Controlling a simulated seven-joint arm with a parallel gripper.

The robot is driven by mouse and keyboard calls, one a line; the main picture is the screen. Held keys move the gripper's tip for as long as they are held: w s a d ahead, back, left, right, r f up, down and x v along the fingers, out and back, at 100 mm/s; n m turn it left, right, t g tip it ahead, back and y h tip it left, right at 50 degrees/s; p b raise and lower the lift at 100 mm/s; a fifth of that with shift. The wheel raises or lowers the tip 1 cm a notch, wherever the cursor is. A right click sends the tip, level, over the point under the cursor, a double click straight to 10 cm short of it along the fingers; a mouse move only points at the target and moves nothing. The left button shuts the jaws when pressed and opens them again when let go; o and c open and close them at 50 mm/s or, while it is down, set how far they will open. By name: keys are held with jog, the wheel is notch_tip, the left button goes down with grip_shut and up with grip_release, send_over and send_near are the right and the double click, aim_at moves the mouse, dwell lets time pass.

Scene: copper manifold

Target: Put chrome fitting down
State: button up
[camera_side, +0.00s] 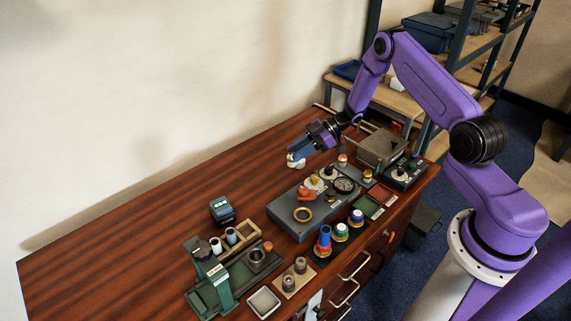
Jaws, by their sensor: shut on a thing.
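My gripper (298,155) has blue and pale fingers. It is shut above the far side of the table, just behind and left of the grey fixture block. A small pale, silvery piece at its fingertips appears to be the chrome fitting; the fingers cover much of it, and its exact outline is too small to tell.
A green press (211,279), a white tray (264,303) and a red-and-blue stack (324,241) stand nearer the front. A metal box (380,147) stands at the right, close to my arm. The wooden table (150,215) is clear at the left and along the wall.

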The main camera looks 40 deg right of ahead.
jog(key=w+f, duration=0.6)
jog(key=shift+w+d+f, duration=0.15)
jog(key=shift+f, duration=1.65)
jog(key=o, duration=1.1)
jog(key=shift+f, duration=0.15)
